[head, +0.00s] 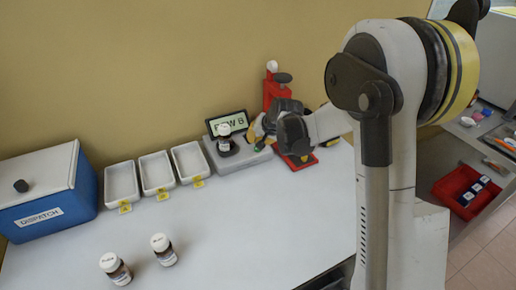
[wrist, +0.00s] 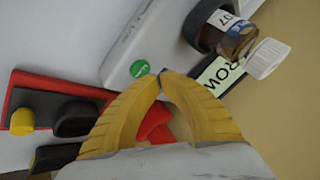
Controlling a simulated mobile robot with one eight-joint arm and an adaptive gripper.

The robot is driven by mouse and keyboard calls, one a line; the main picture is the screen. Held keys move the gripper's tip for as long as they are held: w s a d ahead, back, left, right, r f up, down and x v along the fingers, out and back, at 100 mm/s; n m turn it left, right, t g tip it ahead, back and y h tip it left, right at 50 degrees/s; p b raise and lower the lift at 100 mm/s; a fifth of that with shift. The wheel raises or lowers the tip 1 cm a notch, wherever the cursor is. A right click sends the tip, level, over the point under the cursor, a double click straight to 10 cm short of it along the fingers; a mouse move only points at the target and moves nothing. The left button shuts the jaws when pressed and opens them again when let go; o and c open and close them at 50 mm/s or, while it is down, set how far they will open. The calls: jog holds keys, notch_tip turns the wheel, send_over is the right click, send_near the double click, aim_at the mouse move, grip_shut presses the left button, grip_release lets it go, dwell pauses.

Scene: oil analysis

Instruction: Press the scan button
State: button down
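The scan button is a round green button (wrist: 139,68) on the top of the grey scanner (wrist: 150,30). In the head view the scanner (head: 226,163) stands by the back wall, partly behind my gripper. My gripper (wrist: 162,75) has its yellow fingertips together with nothing between them. The tips appear just beside the green button; I cannot tell their height above it. In the head view my gripper (head: 256,133) is over the scanner's right end. A bottle of brown oil with a white cap (wrist: 232,38) is on the scanner, also in the head view (head: 224,139).
A screen (head: 229,123) reading "ROW" and a character stands behind the scanner. A red-and-black device (head: 277,90) is close on the right. Three white trays (head: 122,184), a blue DISPATCH box (head: 88,186) and two bottles (head: 162,250) are left. The table's front middle is clear.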

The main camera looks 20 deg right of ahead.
jog(key=shift+r+p, duration=1.65)
jog(key=shift+r, duration=0.85)
jog(key=shift+s+r, duration=0.1)
jog(key=shift+r, duration=0.05)
jog(key=s+r+n, duration=0.1)
jog(key=s+r, duration=0.6)
jog(key=s, duration=0.2)
jog(key=s+r+n+h+b, duration=0.1)
jog(key=s+n, duration=0.3)
jog(key=s, duration=2.1)
jog(key=shift+s+d+r+h, duration=0.3)
jog(key=shift+s+r+h, duration=0.05)
jog(key=shift+r+h, duration=0.25)
